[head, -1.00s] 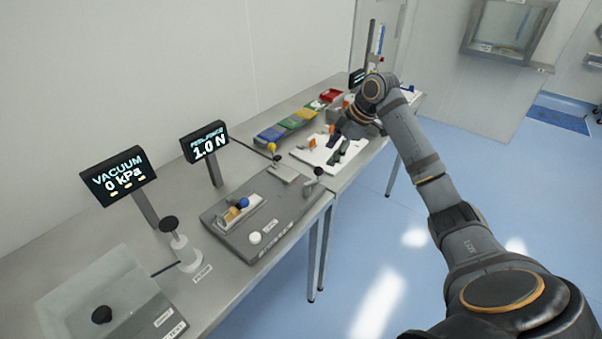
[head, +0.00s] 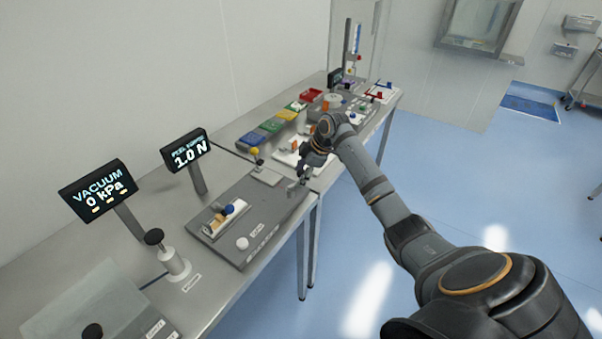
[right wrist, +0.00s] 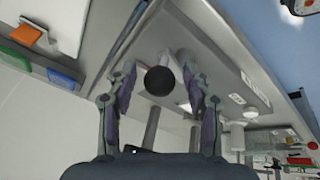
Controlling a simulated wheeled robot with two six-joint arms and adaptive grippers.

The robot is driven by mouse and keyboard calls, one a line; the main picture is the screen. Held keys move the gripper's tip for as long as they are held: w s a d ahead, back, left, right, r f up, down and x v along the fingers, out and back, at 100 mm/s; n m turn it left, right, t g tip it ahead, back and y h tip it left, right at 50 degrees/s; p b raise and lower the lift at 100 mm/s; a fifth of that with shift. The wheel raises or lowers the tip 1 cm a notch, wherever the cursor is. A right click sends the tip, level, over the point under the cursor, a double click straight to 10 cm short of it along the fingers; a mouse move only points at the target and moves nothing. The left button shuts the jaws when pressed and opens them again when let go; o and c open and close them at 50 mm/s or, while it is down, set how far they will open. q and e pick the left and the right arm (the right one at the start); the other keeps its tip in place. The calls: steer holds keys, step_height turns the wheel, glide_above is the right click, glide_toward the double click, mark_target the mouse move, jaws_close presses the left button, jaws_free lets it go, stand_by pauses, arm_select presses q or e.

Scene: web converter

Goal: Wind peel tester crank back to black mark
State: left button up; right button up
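The peel tester (head: 262,214) is a flat grey plate on the bench, with a blue ball and a small white-and-tan fixture on it. A display (head: 187,150) behind it reads 1.0 N. My right gripper (head: 298,184) is over the plate's far right corner, at the crank. In the right wrist view the crank's round black knob (right wrist: 160,80) shows between the two fingers of the gripper (right wrist: 161,82), which stand apart with clear space on both sides of it. In the head view my gripper hides the knob. I cannot make out the black mark. My left gripper is not in view.
A vacuum display (head: 98,190) reading 0 kPa and a white post with a black knob (head: 154,237) stand at the left. Coloured trays (head: 268,127) and a white board (head: 287,158) lie farther along the bench. The floor right of the bench is clear.

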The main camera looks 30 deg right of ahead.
jaws_close()
steer(key=shift+s+r+p, duration=0.1)
steer(key=shift+p, duration=0.35)
steer(key=shift+s+a+m+g+h+p, duration=0.15)
steer(key=shift+s+a+m+h+p, duration=0.75)
steer(key=shift+m+p, duration=1.65)
steer(key=shift+s+a+m+g+h+p, duration=0.35)
steer(key=shift+m+h+p, duration=0.95)
steer(key=shift+m+p, duration=1.25)
steer(key=shift+s+a+m+h+p, duration=0.65)
steer(key=shift+m+h+p, duration=0.85)
steer(key=shift+m, duration=1.7)
steer(key=shift+s+y+p, duration=0.1)
steer(key=shift+y+p, duration=0.2)
steer(key=shift+p, duration=0.05)
steer(key=shift+o, duration=0.6)
jaws_free()
